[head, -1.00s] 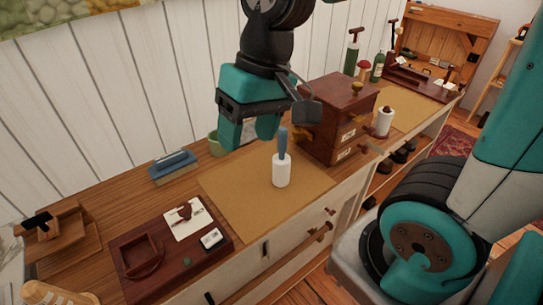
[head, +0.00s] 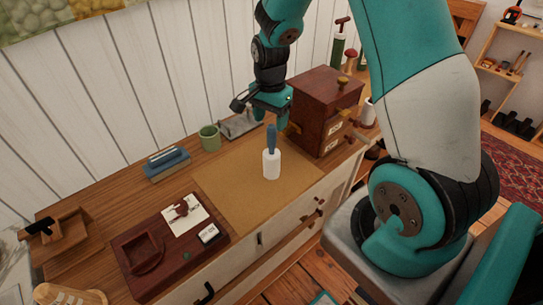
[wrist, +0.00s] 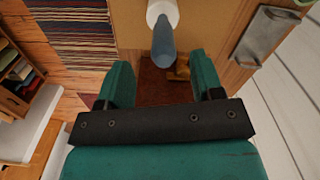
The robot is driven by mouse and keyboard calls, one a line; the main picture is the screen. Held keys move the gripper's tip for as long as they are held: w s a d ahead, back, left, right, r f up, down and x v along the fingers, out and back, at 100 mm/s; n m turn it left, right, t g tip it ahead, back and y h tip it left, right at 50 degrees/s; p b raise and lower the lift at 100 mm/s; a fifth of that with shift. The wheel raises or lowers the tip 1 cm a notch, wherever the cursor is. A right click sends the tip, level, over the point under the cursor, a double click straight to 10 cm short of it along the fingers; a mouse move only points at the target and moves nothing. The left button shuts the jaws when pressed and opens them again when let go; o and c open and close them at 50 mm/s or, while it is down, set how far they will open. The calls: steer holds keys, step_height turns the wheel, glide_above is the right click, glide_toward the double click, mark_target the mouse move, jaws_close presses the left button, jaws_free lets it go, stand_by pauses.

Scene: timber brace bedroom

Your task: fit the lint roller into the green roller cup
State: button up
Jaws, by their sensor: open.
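The lint roller (head: 271,164) stands upright on the tan mat, white roll down and blue handle up. The green roller cup (head: 210,138) stands at the back of the bench, left of the roller, and looks empty. My gripper (head: 270,116) is open and empty, pointing down just above and behind the handle in the head view. In the wrist view, my gripper's two teal fingers (wrist: 162,70) are spread apart, and the lint roller's blue handle (wrist: 163,45) lies just ahead of the gap between them. The cup does not show in the wrist view.
A wooden drawer cabinet (head: 322,110) stands close to the right of my gripper. A grey metal tray (head: 240,124) lies between cup and cabinet. A blue-topped brush (head: 166,164) and a dark red desk tray (head: 135,270) are on the left. The tan mat (head: 235,190) is otherwise clear.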

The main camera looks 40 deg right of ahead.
mark_target(272, 126)
steer(key=shift+w+d+f+p, duration=0.15)
steer(key=shift+f+p, duration=0.2)
steer(key=shift+f, duration=0.65)
steer(key=shift+w+d+f+p, duration=0.1)
steer(key=shift+f+p, duration=0.25)
steer(key=shift+f, duration=0.7)
steer(key=shift+w+d+f+p, duration=0.15)
steer(key=shift+f+p, duration=0.2)
steer(key=shift+f, duration=0.65)
steer(key=shift+s, duration=0.1)
jaws_close()
steer(key=shift+r, duration=0.1)
